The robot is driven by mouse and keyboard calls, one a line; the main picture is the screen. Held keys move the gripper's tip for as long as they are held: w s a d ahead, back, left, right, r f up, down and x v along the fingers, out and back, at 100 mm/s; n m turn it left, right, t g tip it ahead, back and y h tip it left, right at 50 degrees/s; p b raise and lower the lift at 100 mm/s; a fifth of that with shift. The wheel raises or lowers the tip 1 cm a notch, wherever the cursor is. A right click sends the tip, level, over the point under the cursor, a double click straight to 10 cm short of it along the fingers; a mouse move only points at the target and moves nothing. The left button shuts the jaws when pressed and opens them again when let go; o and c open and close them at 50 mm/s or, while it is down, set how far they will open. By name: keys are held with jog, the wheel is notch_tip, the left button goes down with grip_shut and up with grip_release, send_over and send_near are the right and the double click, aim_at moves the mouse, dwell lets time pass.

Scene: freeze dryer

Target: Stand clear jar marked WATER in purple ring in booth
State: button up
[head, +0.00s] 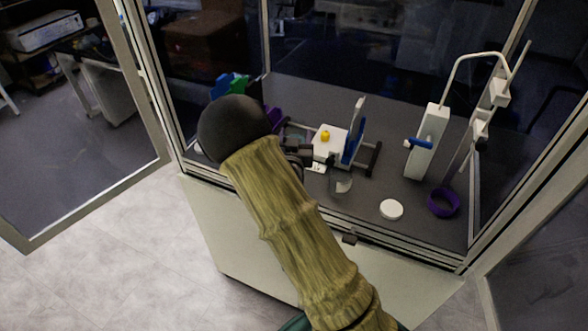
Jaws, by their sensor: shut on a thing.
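The clear jar (342,186) is in the middle of the booth, just at the end of my gripper (328,164). My gripper reaches in over the front sill and is shut on the jar. My arm hides part of the gripper, and any writing on the jar is too small to read. The purple ring (443,203) lies on the dark booth floor at the right, near the right frame. It looks empty and is well to the right of the jar.
A white disc (391,210) lies between jar and ring. A white and blue stand (427,142) with a bent tube rises behind the ring. A white device with a yellow knob (325,136) stands behind the jar. The glass door (70,120) is open at left.

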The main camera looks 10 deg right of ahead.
jog(key=shift+d, duration=0.15)
jog(key=shift+s+d, duration=0.15)
jog(key=shift+s, duration=0.25)
jog(key=shift+s+f, duration=0.15)
jog(key=shift+w+f+p, duration=0.15)
jog(key=shift+f+p, duration=0.3)
jog(key=shift+f, duration=0.95)
jog(key=shift+w+f+p, duration=0.1)
jog(key=shift+f+p, duration=0.35)
jog(key=shift+f, duration=0.9)
jog(key=shift+f, duration=0.1)
jog(key=shift+f+p, duration=0.65)
jog(key=shift+f, duration=1.3)
jog(key=shift+f, duration=0.15)
jog(key=o, duration=1.1)
